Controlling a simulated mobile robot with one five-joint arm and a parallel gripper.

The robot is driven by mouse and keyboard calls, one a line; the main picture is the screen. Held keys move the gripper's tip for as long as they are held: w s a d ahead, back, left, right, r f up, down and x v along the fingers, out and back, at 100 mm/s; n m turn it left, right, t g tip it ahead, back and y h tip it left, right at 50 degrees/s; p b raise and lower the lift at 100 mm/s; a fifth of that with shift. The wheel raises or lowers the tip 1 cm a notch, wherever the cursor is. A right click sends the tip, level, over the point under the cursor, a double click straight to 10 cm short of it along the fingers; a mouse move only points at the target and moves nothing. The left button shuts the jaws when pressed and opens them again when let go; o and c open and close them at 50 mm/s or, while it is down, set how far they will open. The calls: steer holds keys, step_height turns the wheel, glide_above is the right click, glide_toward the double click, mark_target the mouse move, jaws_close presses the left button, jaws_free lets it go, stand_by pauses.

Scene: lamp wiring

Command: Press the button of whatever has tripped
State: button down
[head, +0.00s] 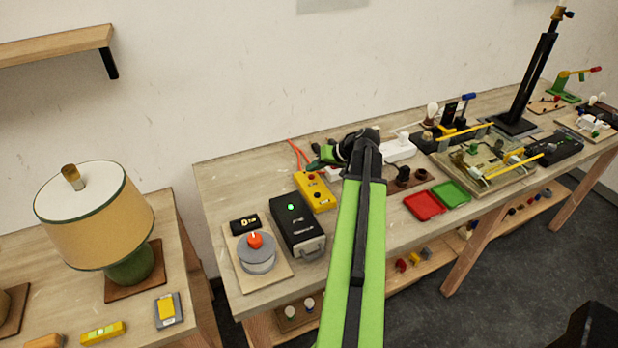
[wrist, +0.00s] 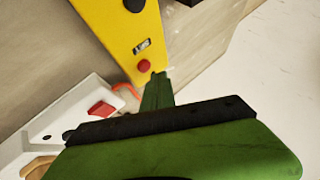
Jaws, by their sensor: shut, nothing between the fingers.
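The yellow box (head: 318,193) lies on the long bench, just below my gripper in the head view. In the wrist view the yellow box (wrist: 110,30) shows a red button (wrist: 144,66), a small window and a dark round part. My gripper (head: 320,158) is shut and empty, its green fingers pointing left. In the wrist view the tip of my gripper (wrist: 159,76) is right beside the red button; I cannot tell whether they touch. A black box (head: 297,226) with a lit green lamp stands left of the yellow box.
A white unit with a red rocker (wrist: 102,108) lies close by in the wrist view. A grey dial with an orange knob (head: 256,250) stands at the bench's left end. Red (head: 424,205) and green (head: 450,194) trays lie right of my arm. Orange cable (head: 298,154) runs behind the yellow box.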

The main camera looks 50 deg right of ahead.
mark_target(314, 177)
steer(key=shift+s+f+b, duration=0.15)
steer(key=shift+f+b, duration=0.2)
steer(key=shift+f, duration=0.05)
steer(key=shift+f+b, duration=0.4)
steer(key=shift+b, duration=0.05)
stand_by(0.4)
steer(key=shift+r, duration=0.15)
steer(key=shift+r+p, duration=0.65)
steer(key=shift+p, duration=0.2)
step_height(314, 177, up, 5)
steer(key=p, duration=0.5)
steer(key=shift+r, duration=0.15)
stand_by(0.4)
